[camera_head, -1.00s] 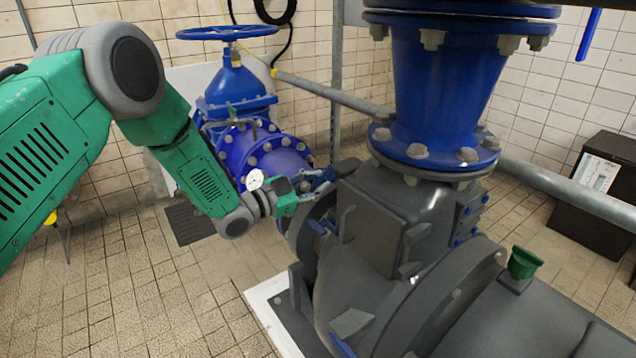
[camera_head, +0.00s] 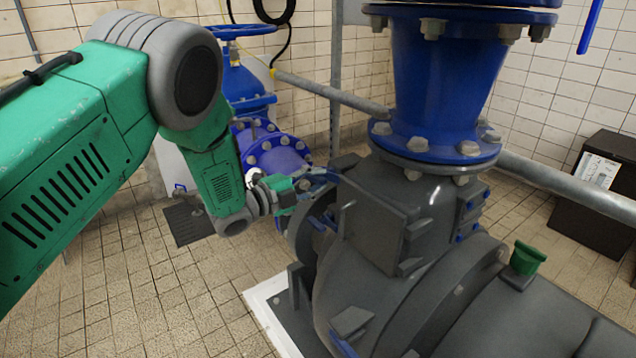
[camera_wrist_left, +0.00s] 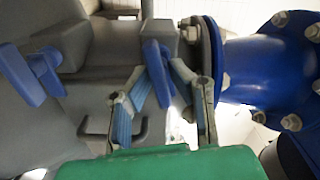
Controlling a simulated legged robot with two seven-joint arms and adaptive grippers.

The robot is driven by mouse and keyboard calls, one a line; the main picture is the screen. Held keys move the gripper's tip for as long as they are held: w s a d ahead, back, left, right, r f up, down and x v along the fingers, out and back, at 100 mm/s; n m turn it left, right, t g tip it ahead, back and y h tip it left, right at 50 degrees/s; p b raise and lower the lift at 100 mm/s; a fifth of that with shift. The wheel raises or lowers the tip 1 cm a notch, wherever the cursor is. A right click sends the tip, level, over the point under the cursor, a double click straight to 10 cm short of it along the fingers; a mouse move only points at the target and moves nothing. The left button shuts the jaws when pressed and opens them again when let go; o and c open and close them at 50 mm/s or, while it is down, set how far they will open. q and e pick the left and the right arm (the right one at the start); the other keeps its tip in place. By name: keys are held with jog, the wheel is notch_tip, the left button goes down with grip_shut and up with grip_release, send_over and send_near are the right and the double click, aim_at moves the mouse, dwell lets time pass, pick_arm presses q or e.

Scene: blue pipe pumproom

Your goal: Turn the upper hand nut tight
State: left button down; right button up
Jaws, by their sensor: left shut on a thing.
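My left gripper (camera_head: 316,180) reaches the left side of the grey pump casing (camera_head: 375,235). In the left wrist view, its two blue-padded fingers (camera_wrist_left: 160,88) stand on either side of a blue hand nut (camera_wrist_left: 156,70), and they are shut on it. This is the upper nut; in the head view it is too small and covered to make out. A second blue hand nut (camera_wrist_left: 36,76) shows at the left of the wrist view, on the same grey casing and apart from the fingers. My right gripper is not in view.
A blue flanged pipe (camera_head: 435,90) rises from the casing. A blue valve with a handwheel (camera_head: 240,31) stands behind my left arm. A grey rail (camera_head: 345,97) crosses behind the pump. A green cap (camera_head: 528,258) sits at the right. Tiled floor at front left is clear.

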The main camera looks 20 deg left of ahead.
pick_arm(q)
jog(key=shift+s+f+m, duration=0.2)
jog(key=shift+f+m, duration=0.2)
jog(key=shift+m, duration=0.6)
jog(key=shift+b, duration=0.3)
jog(key=c, duration=1.6)
grip_release()
jog(key=shift+r, duration=0.15)
jog(key=shift+s+a, duration=0.15)
jog(key=shift+a, duration=0.1)
jog(key=v, duration=1.1)
jog(key=shift+s, duration=0.15)
